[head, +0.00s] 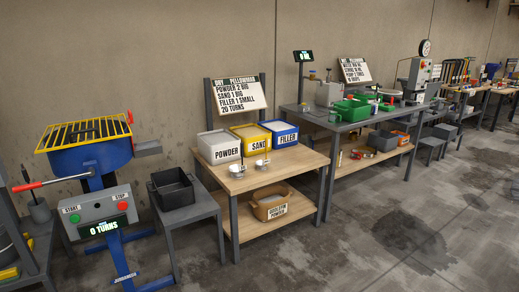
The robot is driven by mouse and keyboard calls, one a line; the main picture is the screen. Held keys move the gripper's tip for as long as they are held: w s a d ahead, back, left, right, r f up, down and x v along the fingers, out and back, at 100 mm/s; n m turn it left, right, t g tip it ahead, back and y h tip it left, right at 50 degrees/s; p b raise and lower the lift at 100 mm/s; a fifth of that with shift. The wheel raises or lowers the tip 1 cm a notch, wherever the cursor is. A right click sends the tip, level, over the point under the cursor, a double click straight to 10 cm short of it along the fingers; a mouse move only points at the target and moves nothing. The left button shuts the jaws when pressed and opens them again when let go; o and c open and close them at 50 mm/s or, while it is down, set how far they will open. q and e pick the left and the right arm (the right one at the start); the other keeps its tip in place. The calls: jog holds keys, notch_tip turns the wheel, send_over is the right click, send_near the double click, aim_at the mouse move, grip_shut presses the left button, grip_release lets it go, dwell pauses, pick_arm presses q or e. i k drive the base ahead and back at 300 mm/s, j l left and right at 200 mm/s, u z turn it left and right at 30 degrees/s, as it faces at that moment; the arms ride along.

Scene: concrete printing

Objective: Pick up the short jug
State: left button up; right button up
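I cannot pick out a short jug for certain at this distance. The grey metal bench (345,126) in the middle holds green trays (352,109), a small green vessel (333,117) near its front edge, and other small items too tiny to name. Either a jug stands among these or it is hidden; I cannot tell. Neither of my grippers is in view.
A wooden bench (222,184) carries white, yellow and blue bins and two metal scoops. A black tub (172,188) sits on a grey stand. A blue mixer (100,156) with a control box stands at left. The concrete floor (390,235) at right is clear.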

aim_at(374, 106)
jog(key=i+j+z, duration=0.1)
jog(key=i, duration=0.85)
jog(key=i+z, duration=0.55)
jog(key=z, duration=0.15)
jog(key=i+z, duration=0.4)
jog(key=i+l+z, duration=0.15)
jog(key=i+z, duration=0.3)
jog(key=i+j+z, duration=0.1)
jog(key=i+z, duration=0.35)
jog(key=i, duration=1.65)
jog(key=i+u, duration=0.15)
jog(key=i, duration=0.6)
jog(key=i+l+u, duration=0.15)
jog(key=i, duration=0.55)
jog(key=i+u, duration=0.35)
jog(key=i, duration=1.2)
jog(key=i+l+u, duration=0.1)
jog(key=i, duration=1.8)
